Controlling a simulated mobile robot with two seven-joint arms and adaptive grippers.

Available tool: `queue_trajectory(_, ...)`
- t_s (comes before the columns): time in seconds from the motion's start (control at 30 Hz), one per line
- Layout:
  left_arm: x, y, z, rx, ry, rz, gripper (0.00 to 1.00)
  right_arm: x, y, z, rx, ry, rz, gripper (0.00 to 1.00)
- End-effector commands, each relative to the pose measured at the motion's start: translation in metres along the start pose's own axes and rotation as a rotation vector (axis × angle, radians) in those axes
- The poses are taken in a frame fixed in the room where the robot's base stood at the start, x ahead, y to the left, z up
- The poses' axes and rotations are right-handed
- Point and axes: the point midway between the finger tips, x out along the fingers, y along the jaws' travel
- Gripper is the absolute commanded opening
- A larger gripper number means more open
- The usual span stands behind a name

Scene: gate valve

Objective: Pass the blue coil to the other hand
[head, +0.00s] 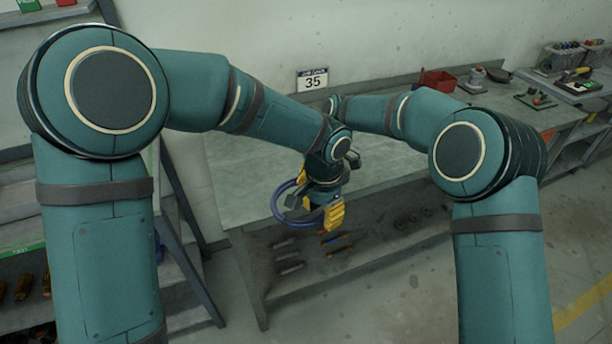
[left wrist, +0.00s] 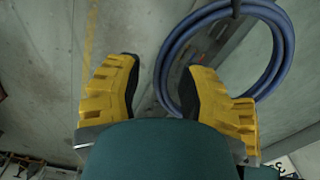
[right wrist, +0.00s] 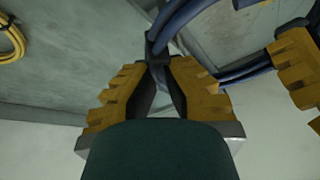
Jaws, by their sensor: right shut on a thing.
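The blue coil (head: 279,208) hangs below the wrists in the head view, in front of the bench. My right gripper (right wrist: 160,72) is shut on a dark part at the coil's edge, and the blue strands (right wrist: 180,18) run past its tips. My left gripper (head: 333,214) is below, with yellow fingers beside the coil. In the left wrist view its fingers (left wrist: 162,70) are wide apart. The coil (left wrist: 278,60) passes between them and behind the right finger. Contact with that finger cannot be told. The right gripper is mostly hidden in the head view.
The grey workbench (head: 245,190) stands behind, its top clear at the left. A red bin (head: 438,81) and small parts sit at its far right. Tools lie on its lower shelf (head: 350,270). A metal rack (head: 185,260) stands at left. A yellow coil (right wrist: 12,38) shows in the right wrist view.

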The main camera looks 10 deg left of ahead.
Motion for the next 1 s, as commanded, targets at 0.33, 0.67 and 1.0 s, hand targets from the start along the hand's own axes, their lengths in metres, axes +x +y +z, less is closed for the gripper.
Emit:
queue_trajectory(0.33,-0.019,-0.001,-0.001,-0.002,0.004,-0.001,0.39,0.000,-0.001,0.000,0.000,0.000,-0.002,0.00)
queue_trajectory(0.67,-0.067,0.000,-0.001,-0.001,0.002,-0.001,0.39,0.000,-0.001,0.000,0.000,0.000,-0.002,0.00)
queue_trajectory(1.0,-0.057,-0.054,0.018,-0.082,-0.020,-0.030,0.39,0.000,-0.001,0.000,0.000,0.000,-0.002,0.00)
